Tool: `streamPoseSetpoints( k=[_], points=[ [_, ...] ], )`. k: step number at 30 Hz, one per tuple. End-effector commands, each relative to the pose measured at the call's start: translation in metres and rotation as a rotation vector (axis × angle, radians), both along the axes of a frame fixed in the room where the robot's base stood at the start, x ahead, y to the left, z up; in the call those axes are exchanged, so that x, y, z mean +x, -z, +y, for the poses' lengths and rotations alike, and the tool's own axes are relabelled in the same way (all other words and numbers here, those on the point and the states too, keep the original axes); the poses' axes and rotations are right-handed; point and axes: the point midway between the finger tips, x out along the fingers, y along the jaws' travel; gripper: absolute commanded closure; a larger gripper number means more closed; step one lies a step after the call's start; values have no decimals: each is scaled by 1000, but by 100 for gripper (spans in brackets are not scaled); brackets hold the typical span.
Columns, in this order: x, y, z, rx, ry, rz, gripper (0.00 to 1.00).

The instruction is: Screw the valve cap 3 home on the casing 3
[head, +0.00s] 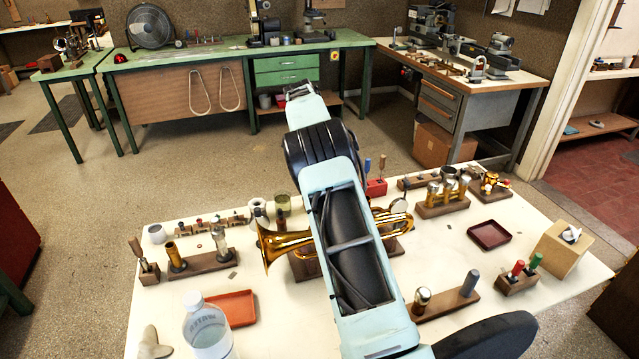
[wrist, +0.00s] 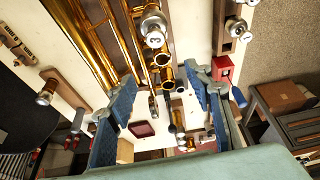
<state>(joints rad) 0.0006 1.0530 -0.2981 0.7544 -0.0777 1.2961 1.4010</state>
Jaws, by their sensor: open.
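A brass horn (head: 272,247) lies across the bench in the head view, its middle hidden behind my arm. In the wrist view its brass tubes (wrist: 88,40) run down from the top. A silver cap marked 3 (wrist: 154,27) shows among the horn's upright casings. I cannot tell whether the cap is seated, or which casing is casing 3. My gripper (wrist: 160,92) is open, with blue fingers on either side of the picture and nothing held between them. The gripper is hidden in the head view.
Wooden holders with silver parts (head: 443,195) stand behind right. A dark red tray (head: 489,235) and an orange tray (head: 231,308) lie on the white bench. A water bottle (head: 207,328) stands at front left. A wooden tissue box (head: 562,250) is at right.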

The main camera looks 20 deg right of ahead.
Motion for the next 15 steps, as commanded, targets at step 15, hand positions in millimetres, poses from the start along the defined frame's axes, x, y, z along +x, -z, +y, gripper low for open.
streamPoseSetpoints(
  k=[15],
  points=[
    [-28, -17, 34, -22, -668, -24, 53]
  ],
)
